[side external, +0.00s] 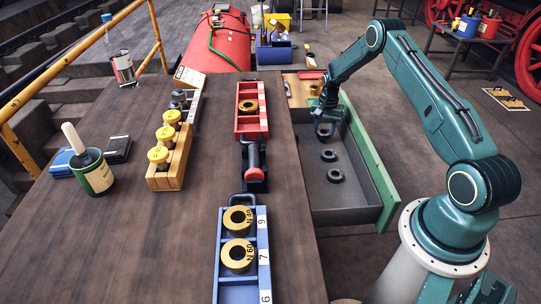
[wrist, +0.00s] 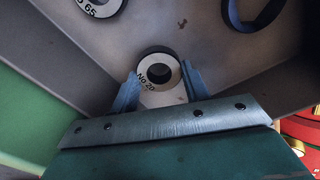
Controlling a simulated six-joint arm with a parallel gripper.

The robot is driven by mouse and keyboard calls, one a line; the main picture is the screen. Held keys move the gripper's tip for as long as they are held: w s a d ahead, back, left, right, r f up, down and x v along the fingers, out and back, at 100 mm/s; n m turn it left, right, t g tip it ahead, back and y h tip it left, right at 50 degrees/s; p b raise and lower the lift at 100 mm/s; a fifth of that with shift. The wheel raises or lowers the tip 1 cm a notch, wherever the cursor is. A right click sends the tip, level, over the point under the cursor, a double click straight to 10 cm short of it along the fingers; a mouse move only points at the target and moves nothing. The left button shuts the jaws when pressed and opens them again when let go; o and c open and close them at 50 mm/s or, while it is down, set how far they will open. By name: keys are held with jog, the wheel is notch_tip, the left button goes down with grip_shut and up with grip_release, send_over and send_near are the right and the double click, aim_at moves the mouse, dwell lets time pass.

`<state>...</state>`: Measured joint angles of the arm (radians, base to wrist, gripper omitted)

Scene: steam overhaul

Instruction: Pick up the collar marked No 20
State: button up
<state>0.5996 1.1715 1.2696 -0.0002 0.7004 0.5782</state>
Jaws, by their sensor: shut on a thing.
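The collar marked No 20 (wrist: 173,73) is a small dark ring with a pale lettered face, in the wrist view. It sits between the two fingers of my gripper (wrist: 160,84), which is shut on it. In the side view my gripper (side external: 323,131) is down inside the green-sided drawer (side external: 370,160), towards its far end. The collar is hard to make out there, and I cannot tell whether it touches the drawer floor.
Two dark collars (side external: 328,155) (side external: 335,176) lie on the drawer floor nearer the camera. In the wrist view one collar ending in 65 (wrist: 101,6) and another ring (wrist: 253,14) show. Drawer walls stand close. The table (side external: 110,230) holds a blue rack (side external: 229,277) with brass collars.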

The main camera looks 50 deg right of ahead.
notch_tip(320, 180, up, 18)
dwell(0.5)
jog(key=shift+a, duration=0.1)
dwell(0.4)
